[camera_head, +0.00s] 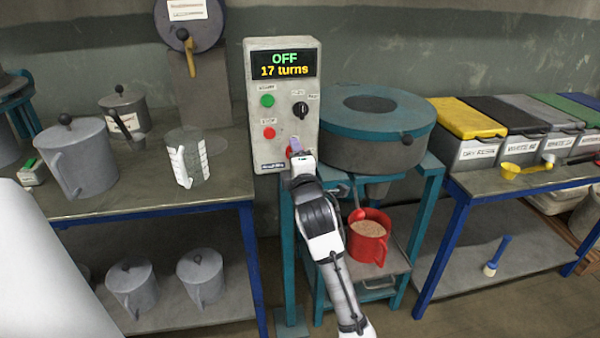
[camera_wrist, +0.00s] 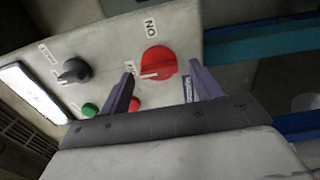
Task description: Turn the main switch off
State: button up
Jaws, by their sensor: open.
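The main switch is a red rotary knob (camera_wrist: 158,61) on the grey control box (camera_head: 258,95). In the wrist view an "ON" label (camera_wrist: 150,28) sits beside it, and a second, partly hidden label (camera_wrist: 130,67) is at its left. A pale mark on the knob's lower left side faces that second label. My gripper (camera_wrist: 162,66) is open, its two purple fingers on either side of the knob in the picture, with small gaps showing. I cannot tell how deep they reach. In the head view my gripper (camera_head: 296,152) is at the box's lower right and mostly hides the knob.
The box display (camera_head: 285,65) reads "OFF" and "17 turns". A green button (camera_head: 267,100), a red button (camera_head: 269,132) and a black selector (camera_head: 300,109) are above my gripper. A round teal-topped machine (camera_head: 375,145) stands close right, with a red jug (camera_head: 369,240) below.

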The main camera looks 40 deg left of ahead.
jog(key=b+v, duration=0.2)
jog(key=v, duration=1.1)
